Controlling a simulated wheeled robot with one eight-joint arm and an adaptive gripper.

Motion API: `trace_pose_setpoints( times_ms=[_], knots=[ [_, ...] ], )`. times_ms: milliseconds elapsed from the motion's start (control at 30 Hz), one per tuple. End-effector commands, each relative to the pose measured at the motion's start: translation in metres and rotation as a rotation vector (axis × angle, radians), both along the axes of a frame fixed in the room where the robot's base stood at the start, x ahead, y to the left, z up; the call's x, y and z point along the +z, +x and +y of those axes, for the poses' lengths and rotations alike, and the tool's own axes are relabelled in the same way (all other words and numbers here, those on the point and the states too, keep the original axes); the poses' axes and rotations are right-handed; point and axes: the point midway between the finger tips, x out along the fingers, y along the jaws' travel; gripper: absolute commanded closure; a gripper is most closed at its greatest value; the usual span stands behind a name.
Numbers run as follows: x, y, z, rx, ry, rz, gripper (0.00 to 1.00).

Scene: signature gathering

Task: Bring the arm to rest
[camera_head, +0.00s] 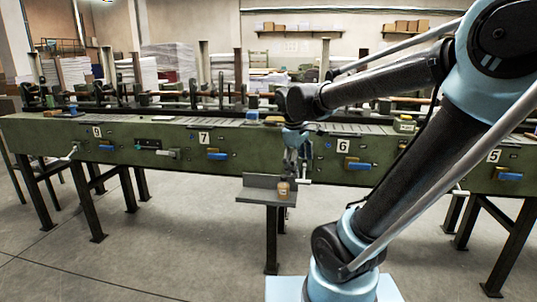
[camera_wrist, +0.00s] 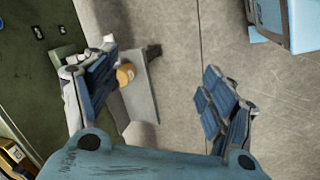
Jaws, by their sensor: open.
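My gripper (camera_wrist: 160,108) is open in the wrist view, its two blue-padded fingers wide apart with nothing between their tips. In the head view my gripper (camera_head: 297,165) hangs in front of the green machine, just above a small grey shelf (camera_head: 258,194). My arm reaches out from the lower right and bends down at the wrist. A small tan jar (camera_head: 283,189) stands on the shelf. In the wrist view the jar (camera_wrist: 125,74) shows beside the left finger, on the grey shelf (camera_wrist: 143,101); I cannot tell whether the finger touches it.
The long green machine (camera_head: 60,131) with numbered stations and blue handles runs across the view, close behind my gripper. Its dark legs (camera_head: 90,210) stand on the floor. Paper stacks (camera_head: 170,62) are behind it. The concrete floor (camera_head: 170,255) in front is clear.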

Motion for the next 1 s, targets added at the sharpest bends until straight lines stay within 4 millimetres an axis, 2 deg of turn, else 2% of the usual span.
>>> trace_pose_setpoints(
  times_ms=[33,100,300,600,800,1000],
  knots=[
    [-0.008,-0.014,-0.014,-0.065,0.024,-0.001,0.23],
    [-0.018,-0.03,-0.027,-0.152,0.061,-0.003,0.23],
    [-0.052,-0.078,-0.057,-0.403,0.163,-0.011,0.23],
    [-0.107,-0.139,-0.079,-0.757,0.303,-0.025,0.23],
    [-0.127,-0.157,-0.082,-0.878,0.353,-0.03,0.23],
    [-0.13,-0.159,-0.082,-0.9,0.361,-0.031,0.23]
  ],
)
